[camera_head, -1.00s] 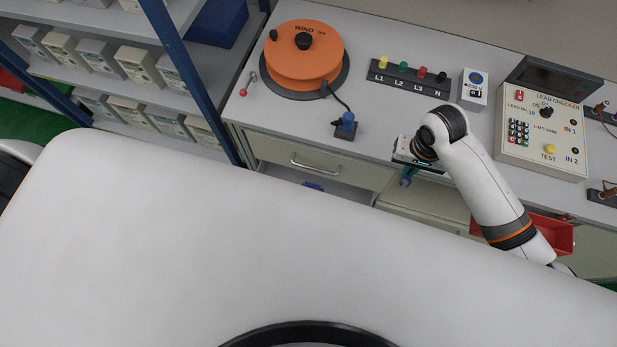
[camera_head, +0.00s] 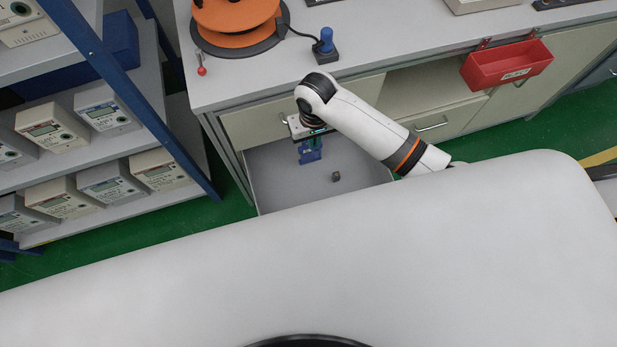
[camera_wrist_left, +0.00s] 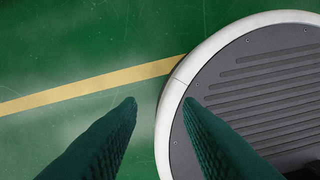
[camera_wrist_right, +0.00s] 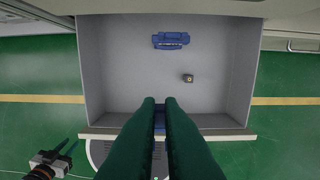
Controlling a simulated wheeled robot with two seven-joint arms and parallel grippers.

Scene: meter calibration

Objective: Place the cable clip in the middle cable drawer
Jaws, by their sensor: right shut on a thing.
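An open grey drawer (camera_head: 270,180) under the bench holds a small dark brown block (camera_head: 336,176). In the right wrist view the drawer (camera_wrist_right: 115,60) also holds a blue clip-like piece (camera_wrist_right: 170,40) near one wall and the small block (camera_wrist_right: 188,78). My right gripper (camera_wrist_right: 160,102) is over the drawer, shut on a blue piece, the cable clip (camera_wrist_right: 159,118), mostly hidden between the green fingers. In the head view blue (camera_head: 310,153) shows just below this gripper; I cannot tell held and lying pieces apart there. My left gripper (camera_wrist_left: 160,102) is open and empty above the green floor.
A red bin (camera_head: 507,64) hangs on the cabinet front at the right. On the bench are an orange cable reel (camera_head: 235,14) and a blue plug (camera_head: 326,42). A shelf rack with several meters (camera_head: 102,108) stands at the left.

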